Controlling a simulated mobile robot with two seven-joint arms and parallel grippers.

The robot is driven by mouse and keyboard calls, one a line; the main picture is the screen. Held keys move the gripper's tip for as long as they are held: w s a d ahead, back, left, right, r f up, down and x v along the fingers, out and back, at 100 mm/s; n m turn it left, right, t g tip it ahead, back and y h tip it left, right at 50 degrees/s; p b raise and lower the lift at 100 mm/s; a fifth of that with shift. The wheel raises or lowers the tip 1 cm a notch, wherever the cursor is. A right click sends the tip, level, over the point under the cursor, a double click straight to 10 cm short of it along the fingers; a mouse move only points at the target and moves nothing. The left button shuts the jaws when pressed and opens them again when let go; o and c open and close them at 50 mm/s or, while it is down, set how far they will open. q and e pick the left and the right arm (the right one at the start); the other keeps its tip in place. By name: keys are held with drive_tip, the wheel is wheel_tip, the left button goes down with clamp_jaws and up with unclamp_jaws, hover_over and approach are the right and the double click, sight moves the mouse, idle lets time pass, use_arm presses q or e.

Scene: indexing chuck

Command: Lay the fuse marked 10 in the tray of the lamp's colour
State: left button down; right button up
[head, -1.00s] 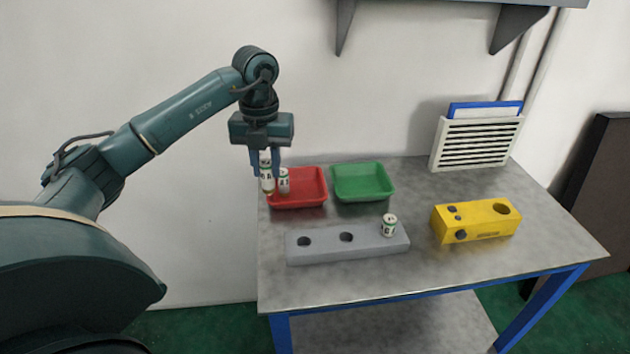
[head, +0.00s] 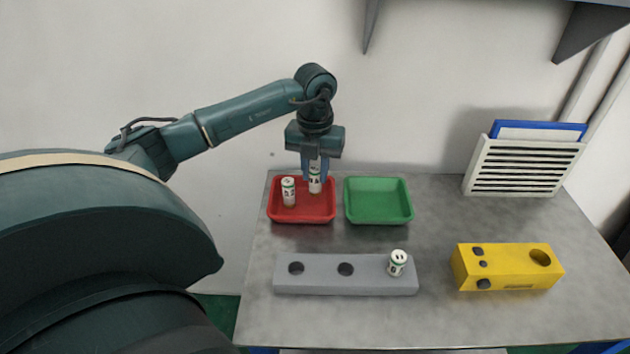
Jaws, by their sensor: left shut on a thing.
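My left gripper (head: 315,176) is shut on a white fuse with dark marks (head: 315,183). It holds the fuse upright over the back right part of the red tray (head: 303,217); I cannot tell whether the fuse touches the tray floor. A second white fuse (head: 289,192) stands in the red tray, left of the held one. A third fuse (head: 397,262) stands in the right hole of the grey block (head: 345,284). The green tray (head: 379,202) is empty. The marks are too small to read surely. No lit lamp can be made out. My right gripper is not in view.
The grey block's left and middle holes are empty. A yellow box (head: 507,269) with dark knobs and a round hole stands at the right. A slatted white holder (head: 520,168) with a blue-edged panel stands at the back right. The table's middle is clear.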

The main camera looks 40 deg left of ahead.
sight(315, 183)
use_arm(q)
wheel_tip(315, 183, down, 3)
drive_tip(key=shift+f, duration=0.2)
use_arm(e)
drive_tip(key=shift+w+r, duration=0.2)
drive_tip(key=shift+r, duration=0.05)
use_arm(q)
drive_tip(key=shift+f, duration=0.2)
drive_tip(key=c, duration=1.2)
unclamp_jaws()
